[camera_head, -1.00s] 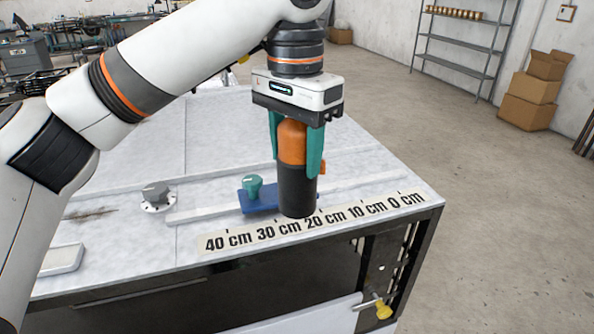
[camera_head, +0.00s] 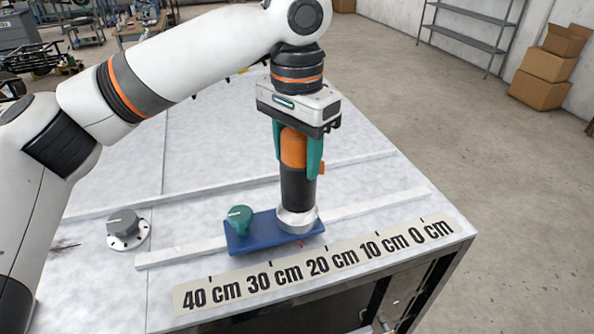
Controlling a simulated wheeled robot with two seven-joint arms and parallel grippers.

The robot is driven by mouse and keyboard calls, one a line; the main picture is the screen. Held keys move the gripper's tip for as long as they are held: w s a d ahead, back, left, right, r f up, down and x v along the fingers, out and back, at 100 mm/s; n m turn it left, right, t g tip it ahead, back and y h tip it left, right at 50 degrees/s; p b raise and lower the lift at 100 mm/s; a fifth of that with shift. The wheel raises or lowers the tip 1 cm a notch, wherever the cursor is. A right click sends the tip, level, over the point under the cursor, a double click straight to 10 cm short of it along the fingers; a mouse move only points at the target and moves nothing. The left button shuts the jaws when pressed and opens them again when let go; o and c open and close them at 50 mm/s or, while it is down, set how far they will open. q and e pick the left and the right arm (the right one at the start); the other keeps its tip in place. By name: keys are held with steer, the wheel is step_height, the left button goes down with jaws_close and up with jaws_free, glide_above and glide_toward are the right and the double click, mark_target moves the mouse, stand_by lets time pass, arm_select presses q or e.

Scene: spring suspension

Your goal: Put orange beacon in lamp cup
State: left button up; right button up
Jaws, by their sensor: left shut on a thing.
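The orange beacon (camera_head: 293,148) has an orange dome on a black cylindrical body and stands upright. My left gripper (camera_head: 294,168) points down, its green fingers shut on the beacon around the dome. The silver lamp cup (camera_head: 297,221) sits at the right end of a blue base (camera_head: 262,239) on the table. The beacon's lower end meets the cup's opening; how deep it sits inside is hidden. My right gripper is not in view.
A green knob (camera_head: 239,219) stands on the blue base left of the cup. A grey knob (camera_head: 125,229) is further left on the table (camera_head: 370,172). A white rail runs behind the base. A centimetre scale (camera_head: 320,264) lies along the front edge.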

mark_target(297, 169)
arm_select(q)
steer(key=f, duration=0.2)
steer(key=f+p, duration=0.1)
steer(key=f, duration=0.1)
steer(key=shift+w, duration=0.4)
steer(key=shift+c, duration=1)
steer(key=shift+s+f, duration=0.25)
steer(key=shift+s, duration=0.05)
steer(key=shift+c, duration=1.2)
steer(key=shift+s, duration=0.1)
steer(key=o, duration=1.1)
steer(key=shift+a+f, duration=0.1)
steer(key=o, duration=0.3)
steer(key=shift+w, duration=0.2)
steer(key=shift+o, duration=0.6)
steer(key=shift+w+f, duration=0.1)
steer(key=shift+w, duration=0.15)
steer(key=shift+s+r, duration=0.15)
steer(key=shift+r, duration=0.45)
step_height(297, 169, up, 10)
steer(key=shift+r+b, duration=0.25)
steer(key=shift+b, duration=0.95)
steer(key=shift+r, duration=0.4)
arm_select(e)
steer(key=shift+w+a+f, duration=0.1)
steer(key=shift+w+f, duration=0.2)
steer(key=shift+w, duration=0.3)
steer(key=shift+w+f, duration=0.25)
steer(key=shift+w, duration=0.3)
